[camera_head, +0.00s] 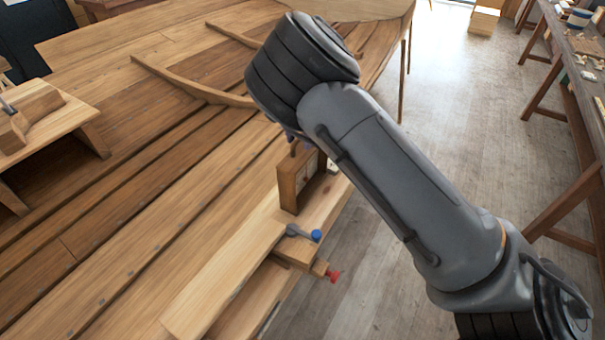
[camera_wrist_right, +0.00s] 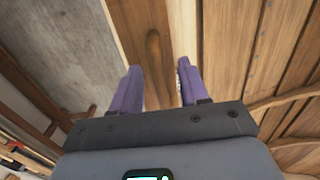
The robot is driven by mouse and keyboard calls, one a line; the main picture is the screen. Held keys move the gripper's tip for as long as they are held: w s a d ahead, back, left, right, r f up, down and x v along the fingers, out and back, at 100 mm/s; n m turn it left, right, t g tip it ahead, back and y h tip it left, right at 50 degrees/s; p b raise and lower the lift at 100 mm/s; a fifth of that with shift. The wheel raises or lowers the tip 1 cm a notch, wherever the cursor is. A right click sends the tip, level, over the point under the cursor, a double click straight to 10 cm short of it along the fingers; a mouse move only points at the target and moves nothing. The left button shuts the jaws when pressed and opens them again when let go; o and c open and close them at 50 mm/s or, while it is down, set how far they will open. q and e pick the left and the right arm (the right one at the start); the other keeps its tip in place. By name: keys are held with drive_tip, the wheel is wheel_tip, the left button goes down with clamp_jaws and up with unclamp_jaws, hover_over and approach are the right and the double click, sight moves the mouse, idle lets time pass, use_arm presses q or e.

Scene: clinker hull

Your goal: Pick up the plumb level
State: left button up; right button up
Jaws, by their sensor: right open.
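The plumb level appears to be the brown wooden frame (camera_head: 288,186) with a pale face. It stands upright on a plank at the hull's edge in the head view, partly hidden behind my right arm. My right gripper (camera_head: 298,142) is just above it, mostly hidden by my arm, with only a little purple showing. In the right wrist view, the purple fingers of my right gripper (camera_wrist_right: 157,85) are apart. Brown wood (camera_wrist_right: 153,48) lies in line with the gap between them; I cannot tell whether they touch it. My left gripper is not in view.
A clamp with a blue knob (camera_head: 316,236) and a red knob (camera_head: 333,276) sits on the plank near the frame. A small wooden bench (camera_head: 62,122) stands at the left. A workbench (camera_head: 575,62) lines the right. The floor (camera_head: 455,120) between is clear.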

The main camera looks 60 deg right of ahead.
sight(300, 148)
drive_tip(key=shift+d+f+p, duration=0.1)
drive_tip(key=shift+f+p, duration=0.2)
drive_tip(key=shift+f, duration=2)
clamp_jaws()
